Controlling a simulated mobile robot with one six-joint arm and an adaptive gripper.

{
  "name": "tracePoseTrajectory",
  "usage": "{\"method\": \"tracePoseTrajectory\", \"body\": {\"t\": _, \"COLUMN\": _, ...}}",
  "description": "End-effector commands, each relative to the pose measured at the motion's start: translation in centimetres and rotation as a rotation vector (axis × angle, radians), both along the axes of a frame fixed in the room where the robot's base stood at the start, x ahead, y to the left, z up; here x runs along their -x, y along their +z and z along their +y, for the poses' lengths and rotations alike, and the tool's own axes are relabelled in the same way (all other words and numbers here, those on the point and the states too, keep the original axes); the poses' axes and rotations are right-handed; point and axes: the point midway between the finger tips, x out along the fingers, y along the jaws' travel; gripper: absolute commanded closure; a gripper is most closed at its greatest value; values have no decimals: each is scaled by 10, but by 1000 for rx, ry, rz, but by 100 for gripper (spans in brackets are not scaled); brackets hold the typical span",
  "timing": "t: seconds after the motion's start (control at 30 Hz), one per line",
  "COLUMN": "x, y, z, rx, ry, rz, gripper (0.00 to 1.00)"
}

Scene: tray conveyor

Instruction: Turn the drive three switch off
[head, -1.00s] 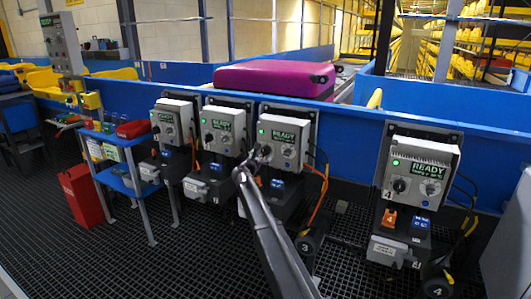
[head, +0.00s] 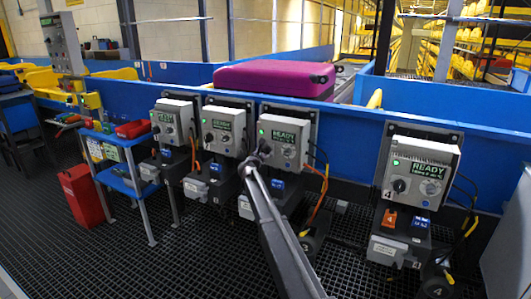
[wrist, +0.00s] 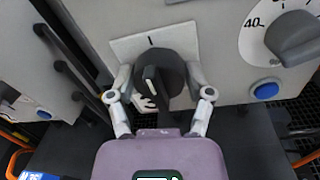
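The drive three box (head: 290,131) is the third grey control box from the left, with a READY display and a lit green lamp. In the head view my gripper (head: 264,150) is in front of its switch and mostly hides it. In the wrist view the switch (wrist: 152,80) is a black rotary knob with a white line, on a pale plate with an "I" mark above. My gripper (wrist: 160,85) is open, one finger on each side of the knob. I cannot tell whether the fingers touch it.
A grey dial (wrist: 293,36) and a blue button (wrist: 264,91) are right of the switch. Similar control boxes stand left (head: 222,126) and right (head: 420,170). A magenta suitcase (head: 275,76) lies on the conveyor behind. A blue cart (head: 125,180) is at left.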

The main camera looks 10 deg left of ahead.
Motion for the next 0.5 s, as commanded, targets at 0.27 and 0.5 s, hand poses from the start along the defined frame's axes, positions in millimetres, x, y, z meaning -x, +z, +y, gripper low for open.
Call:
{"method": "tracePoseTrajectory", "body": {"t": 0.27, "x": -1, "y": 0, "z": -1, "rx": 2, "ry": -1, "rz": 1, "gripper": 84}}
{"method": "tracePoseTrajectory", "body": {"t": 0.5, "x": -1, "y": 0, "z": -1, "rx": 33, "ry": -1, "rz": 12, "gripper": 84}}
